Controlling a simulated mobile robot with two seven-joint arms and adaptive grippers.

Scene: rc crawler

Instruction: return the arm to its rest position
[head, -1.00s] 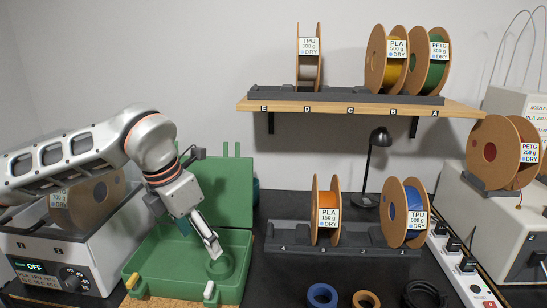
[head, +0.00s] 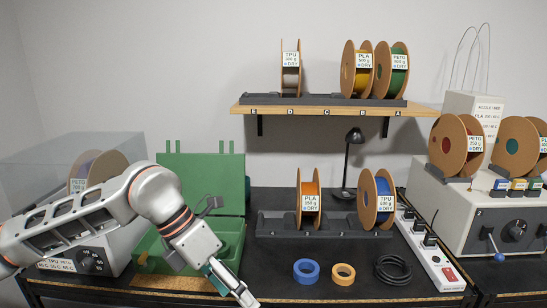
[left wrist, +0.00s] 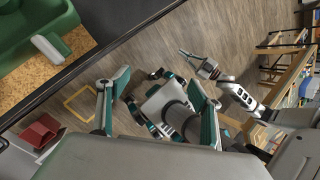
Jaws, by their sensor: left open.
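In the head view my left arm comes in from the left. Its gripper (head: 238,289) is at the front of the bench, just in front of the open green case (head: 235,240), pointing down and right. In the left wrist view the two fingers of this gripper (left wrist: 157,110) stand wide apart with nothing between them, over the floor. A second arm, which looks like mine, shows at the right of the wrist view; its small gripper (left wrist: 197,64) is empty-looking, but its opening is unclear.
A dryer (head: 75,262) stands behind my left arm. A shelf (head: 330,109) with spools is above.

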